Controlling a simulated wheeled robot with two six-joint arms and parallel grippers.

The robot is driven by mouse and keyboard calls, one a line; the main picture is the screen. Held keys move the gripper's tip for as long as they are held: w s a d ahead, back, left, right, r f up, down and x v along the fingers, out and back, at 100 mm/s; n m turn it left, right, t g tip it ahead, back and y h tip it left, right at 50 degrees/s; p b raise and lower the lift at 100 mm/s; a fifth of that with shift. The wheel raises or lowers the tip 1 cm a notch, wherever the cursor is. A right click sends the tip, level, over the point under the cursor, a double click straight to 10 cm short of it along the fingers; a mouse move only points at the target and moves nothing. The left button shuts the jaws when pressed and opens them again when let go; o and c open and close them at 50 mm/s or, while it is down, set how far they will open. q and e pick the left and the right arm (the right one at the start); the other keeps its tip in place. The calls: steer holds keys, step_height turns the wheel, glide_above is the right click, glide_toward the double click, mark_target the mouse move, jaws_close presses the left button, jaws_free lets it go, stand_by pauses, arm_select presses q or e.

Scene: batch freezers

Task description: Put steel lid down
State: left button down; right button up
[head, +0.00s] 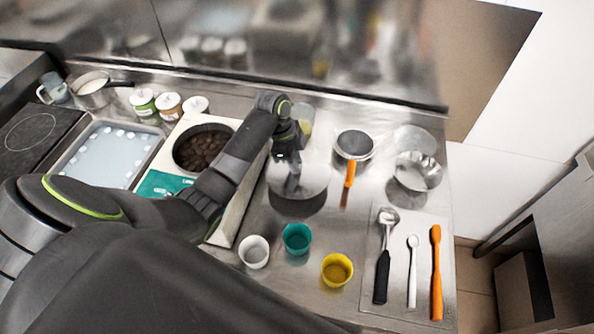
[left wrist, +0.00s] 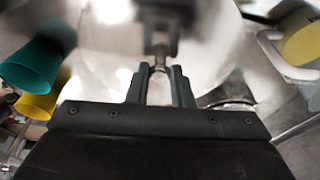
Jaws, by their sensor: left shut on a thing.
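The steel lid (head: 312,178) is a round shiny disc over the counter, right of the white unit with the round dark opening. My left gripper (head: 291,157) is above it, shut on its knob. A dark round shadow shows on the counter just below the lid, so it seems to be held a little above the surface. In the left wrist view the fingers (left wrist: 160,88) close around the knob (left wrist: 158,68), and the lid's shiny surface (left wrist: 112,50) fills the middle. My right gripper is not in view.
White (head: 254,252), teal (head: 297,239) and yellow (head: 337,270) cups stand in front of the lid. An orange-handled pan (head: 354,146) and a steel bowl (head: 419,172) are to the right. A tray (head: 398,290) holds utensils. The white unit's opening (head: 203,150) holds brown pieces.

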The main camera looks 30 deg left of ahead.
arm_select(q)
step_height(320, 180, down, 4)
steer(key=shift+f+p, duration=0.25)
steer(key=shift+p, duration=0.2)
steer(key=shift+f, duration=0.2)
steer(key=shift+f, duration=0.15)
steer(key=c, duration=1.3)
jaws_free()
